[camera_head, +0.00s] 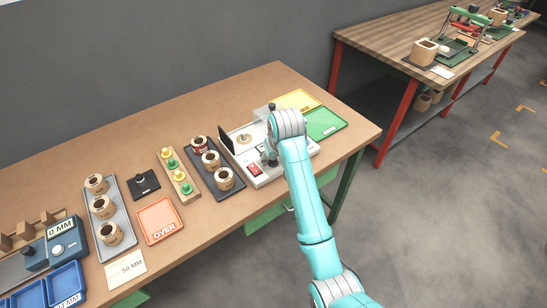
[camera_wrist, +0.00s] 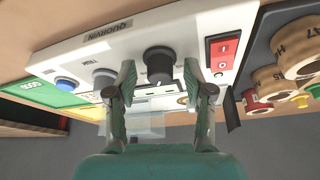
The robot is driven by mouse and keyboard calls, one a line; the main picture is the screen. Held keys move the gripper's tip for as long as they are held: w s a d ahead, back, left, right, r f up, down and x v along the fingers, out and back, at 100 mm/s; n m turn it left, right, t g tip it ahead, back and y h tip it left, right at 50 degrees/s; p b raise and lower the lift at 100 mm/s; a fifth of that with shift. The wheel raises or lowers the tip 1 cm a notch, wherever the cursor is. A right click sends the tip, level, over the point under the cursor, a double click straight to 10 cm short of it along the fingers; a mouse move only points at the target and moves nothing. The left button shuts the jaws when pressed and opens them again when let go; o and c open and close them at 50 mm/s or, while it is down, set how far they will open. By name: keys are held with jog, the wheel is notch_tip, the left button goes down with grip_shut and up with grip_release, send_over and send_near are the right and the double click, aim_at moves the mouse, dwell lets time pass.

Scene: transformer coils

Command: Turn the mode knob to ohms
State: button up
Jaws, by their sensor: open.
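The white instrument (camera_head: 238,155) stands at the right part of the brown table in the head view. In the wrist view its panel (camera_wrist: 200,30) shows a large black knob (camera_wrist: 159,62), which looks like the mode knob. A smaller grey knob (camera_wrist: 103,77) labelled TRIM is to its left. I cannot read the black knob's setting. My gripper (camera_wrist: 159,66) is open, with one finger on each side of the black knob. I see a gap beside the knob on both sides. In the head view my arm hides much of the panel.
A red rocker switch (camera_wrist: 221,55) is close beside the right finger, and a blue button (camera_wrist: 65,83) is farther left. A dark tray (camera_head: 222,186) of coils stands left of the instrument. The green GOOD tray (camera_head: 325,122) and a yellow tray (camera_head: 298,99) lie behind right.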

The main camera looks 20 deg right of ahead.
jog(key=v, duration=0.7)
jog(key=shift+r, duration=0.15)
jog(key=shift+s, duration=0.1)
